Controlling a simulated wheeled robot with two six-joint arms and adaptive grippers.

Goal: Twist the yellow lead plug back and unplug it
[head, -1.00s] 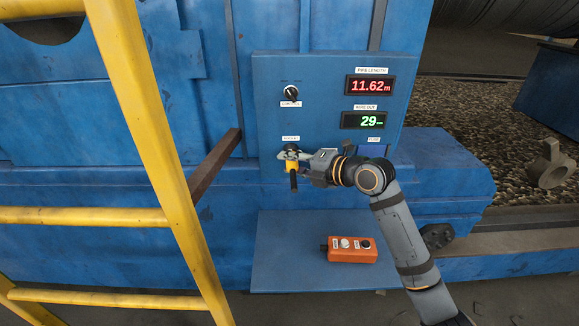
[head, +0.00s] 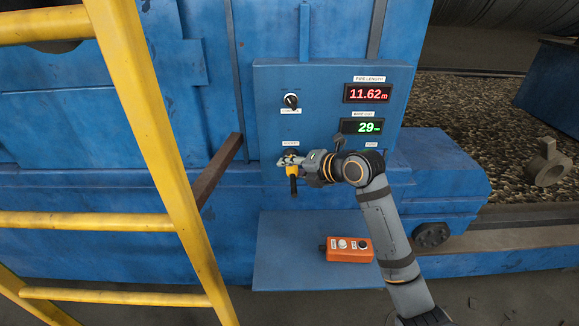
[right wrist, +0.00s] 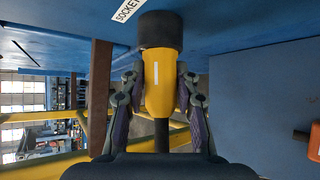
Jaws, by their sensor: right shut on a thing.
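The yellow lead plug (head: 291,171) is at the lower left of the blue control panel, under the socket label, with its black lead hanging down. My right gripper (head: 290,161) reaches it from the right and is shut on it. In the right wrist view the plug's yellow body (right wrist: 158,92), with a white stripe, sits between both fingers (right wrist: 158,80). A black collar (right wrist: 160,31) is at its panel end, beside the label. The collar hides the joint, so I cannot tell how deep the plug sits. My left gripper is not in view.
A rotary switch (head: 291,101) is above the plug, and red and green displays (head: 367,93) are at the panel's upper right. An orange button box (head: 348,249) lies on the blue shelf (head: 290,268) below. A yellow ladder (head: 160,140) and a brown bar (head: 221,168) are to the left.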

